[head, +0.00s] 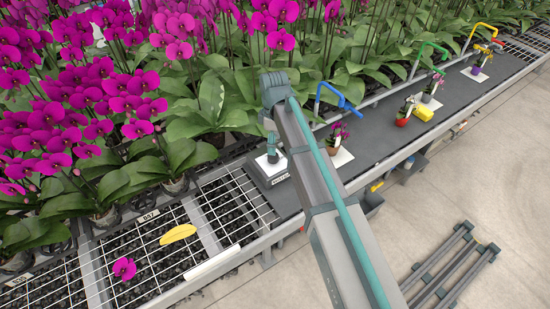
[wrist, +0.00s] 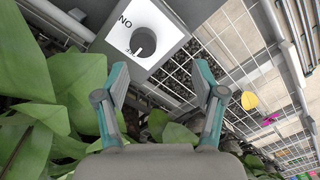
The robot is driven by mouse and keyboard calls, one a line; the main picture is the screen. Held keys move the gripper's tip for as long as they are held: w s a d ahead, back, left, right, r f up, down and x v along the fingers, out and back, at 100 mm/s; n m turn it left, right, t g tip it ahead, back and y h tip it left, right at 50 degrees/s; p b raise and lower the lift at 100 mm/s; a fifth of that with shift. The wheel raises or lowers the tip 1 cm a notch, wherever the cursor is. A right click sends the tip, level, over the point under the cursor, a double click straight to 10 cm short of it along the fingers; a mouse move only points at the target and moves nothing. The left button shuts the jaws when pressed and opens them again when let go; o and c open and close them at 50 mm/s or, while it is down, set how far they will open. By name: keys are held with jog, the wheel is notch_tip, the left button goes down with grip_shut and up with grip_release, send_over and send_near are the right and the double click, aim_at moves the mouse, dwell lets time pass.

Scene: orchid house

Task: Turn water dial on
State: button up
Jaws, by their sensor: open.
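The water dial is a dark grey round knob (wrist: 144,42) on a white plate. It shows at the top of the wrist view, beyond my fingertips. Letters for "ON", upside down, stand on the plate to the knob's upper left. A pale pointer mark sits on the knob's lower part; smaller lettering beside it is too small to read. In the head view the dial's box (head: 258,177) stands on the dark bench edge, the knob largely hidden by my gripper (head: 271,152) above it. My gripper (wrist: 162,72) is open and empty, its fingers apart from the knob.
Orchid leaves (wrist: 85,85) crowd the left of the wrist view. A wire mesh bench (head: 150,250) lies left of the dial, with a yellow object (head: 178,234) and a fallen magenta flower (head: 124,268). Potted orchids and a blue pipe (head: 335,95) stand to the right.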

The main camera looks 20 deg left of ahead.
aim_at(273, 159)
jog(key=f+p, duration=0.1)
jog(key=f, duration=0.2)
jog(key=w+f+p, duration=0.1)
jog(key=f, duration=0.2)
jog(key=w+a+f+p, duration=0.1)
jog(key=f, duration=0.2)
jog(key=shift+w+a, duration=0.1)
jog(key=shift+w, duration=0.05)
dwell(0.4)
jog(key=c, duration=1.1)
jog(key=shift+c, duration=0.2)
